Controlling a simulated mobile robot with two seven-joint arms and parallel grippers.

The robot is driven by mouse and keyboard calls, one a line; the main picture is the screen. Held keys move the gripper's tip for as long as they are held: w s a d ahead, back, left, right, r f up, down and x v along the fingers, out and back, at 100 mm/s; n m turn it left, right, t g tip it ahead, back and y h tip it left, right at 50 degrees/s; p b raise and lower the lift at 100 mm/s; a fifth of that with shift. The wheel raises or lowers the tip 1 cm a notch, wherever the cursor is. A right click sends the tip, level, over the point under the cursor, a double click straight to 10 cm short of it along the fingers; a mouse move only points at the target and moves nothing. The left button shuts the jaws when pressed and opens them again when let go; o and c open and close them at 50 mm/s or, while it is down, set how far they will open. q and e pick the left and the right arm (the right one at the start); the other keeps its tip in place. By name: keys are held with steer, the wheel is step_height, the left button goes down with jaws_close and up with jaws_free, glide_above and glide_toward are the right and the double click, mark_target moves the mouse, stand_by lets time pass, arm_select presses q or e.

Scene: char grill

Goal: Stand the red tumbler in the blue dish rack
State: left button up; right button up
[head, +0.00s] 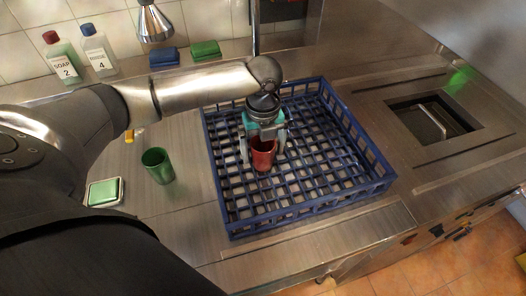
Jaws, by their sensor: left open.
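The red tumbler (263,155) stands upright in the blue dish rack (310,209), left of the rack's middle. The rack is a wide, low crate with a grid floor on the steel counter. My left gripper (263,147) points down over the tumbler, with one finger on each side of it. Its jaws are open, and I cannot tell whether a finger touches the tumbler. My right gripper is not in view.
A green tumbler (158,166) and a green sponge in a tray (105,192) are left of the rack. Soap (64,58) and rinse (98,50) bottles stand by the wall near blue (164,57) and green (206,50) blocks. A recessed basin (431,119) lies right.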

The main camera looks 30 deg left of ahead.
arm_select(q)
step_height(320, 180, up, 11)
steer(key=p, duration=0.1)
stand_by(0.5)
